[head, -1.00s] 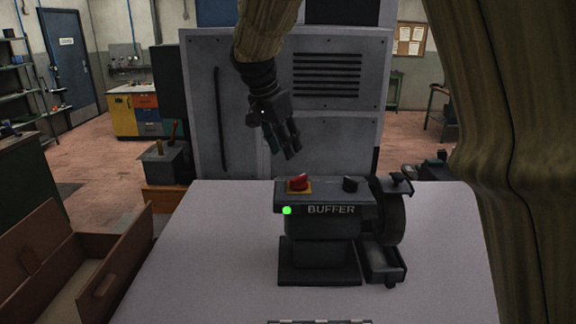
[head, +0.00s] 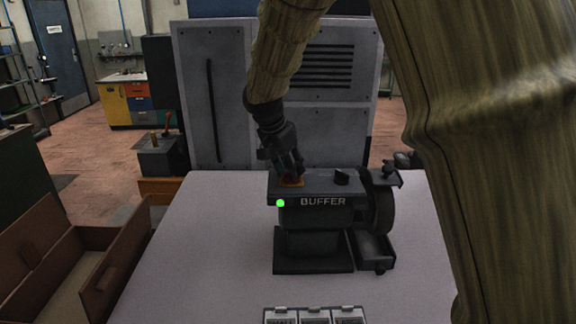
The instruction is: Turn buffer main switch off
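The buffer (head: 313,240) stands upright on the light table, with its name on the front and a wheel (head: 382,203) on its right side. A green lamp (head: 280,203) glows at its front left corner. The main switch sits on an orange-yellow plate (head: 293,182) on the buffer's top left; the red knob is hidden behind my gripper. My gripper (head: 292,174) points down at the switch, with its fingers over the plate. I cannot tell whether they touch or grip the knob. A small black knob (head: 342,176) sits on the top to the right.
A labelled tray (head: 314,315) lies at the table's front edge. An open wooden box (head: 75,265) stands at the left. A grey cabinet (head: 212,95) stands behind the table. The table (head: 205,245) is clear left of the buffer.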

